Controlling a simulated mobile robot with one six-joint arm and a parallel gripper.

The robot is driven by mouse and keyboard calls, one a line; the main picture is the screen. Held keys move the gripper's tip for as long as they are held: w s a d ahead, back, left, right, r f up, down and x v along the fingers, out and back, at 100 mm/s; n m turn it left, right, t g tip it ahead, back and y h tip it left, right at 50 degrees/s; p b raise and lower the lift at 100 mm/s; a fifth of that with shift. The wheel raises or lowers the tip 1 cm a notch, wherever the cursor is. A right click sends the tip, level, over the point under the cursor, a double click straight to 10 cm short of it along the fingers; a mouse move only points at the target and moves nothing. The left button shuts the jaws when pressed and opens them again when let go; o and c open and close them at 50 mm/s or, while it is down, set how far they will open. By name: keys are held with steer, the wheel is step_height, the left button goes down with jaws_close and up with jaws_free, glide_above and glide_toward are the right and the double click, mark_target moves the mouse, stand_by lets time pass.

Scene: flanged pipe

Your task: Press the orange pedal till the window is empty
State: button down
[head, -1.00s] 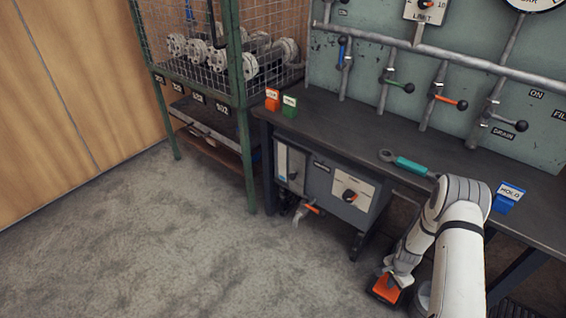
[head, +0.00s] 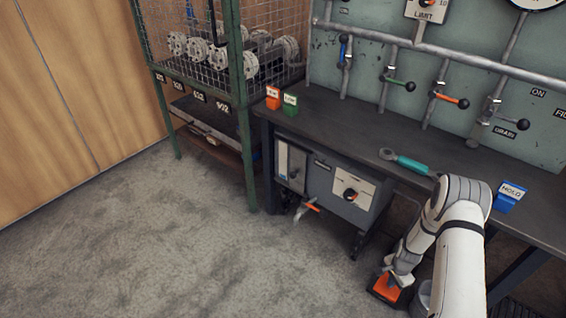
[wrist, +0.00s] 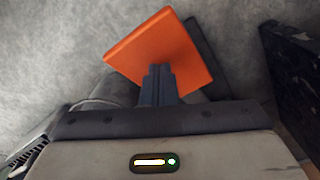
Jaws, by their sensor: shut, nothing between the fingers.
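The orange pedal (head: 384,289) is on the floor below the bench, on a dark base. In the wrist view its orange plate (wrist: 155,47) fills the upper middle and looks tilted. My gripper (wrist: 158,72) is shut and empty, with its fingertips over the plate's near edge; I cannot tell how hard they press. In the head view my gripper (head: 393,279) reaches down to the pedal, partly hidden by my arm. A grey cabinet (head: 335,187) under the bench has a pale narrow panel (head: 291,165) at its left; I cannot tell whether this is the window or its level.
The bench (head: 350,125) above carries a teal-handled wrench (head: 408,163), orange (head: 272,100) and green (head: 290,107) blocks, and a blue HOLD block (head: 508,198). A wire cage (head: 190,65) with flanged pipes stands left. Open floor lies left of the pedal.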

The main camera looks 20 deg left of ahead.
steer(key=shift+f+b, duration=3.3)
steer(key=shift+f, duration=0.95)
step_height(320, 180, up, 9)
steer(key=p, duration=0.5)
steer(key=shift+p, duration=0.35)
steer(key=shift+f, duration=0.1)
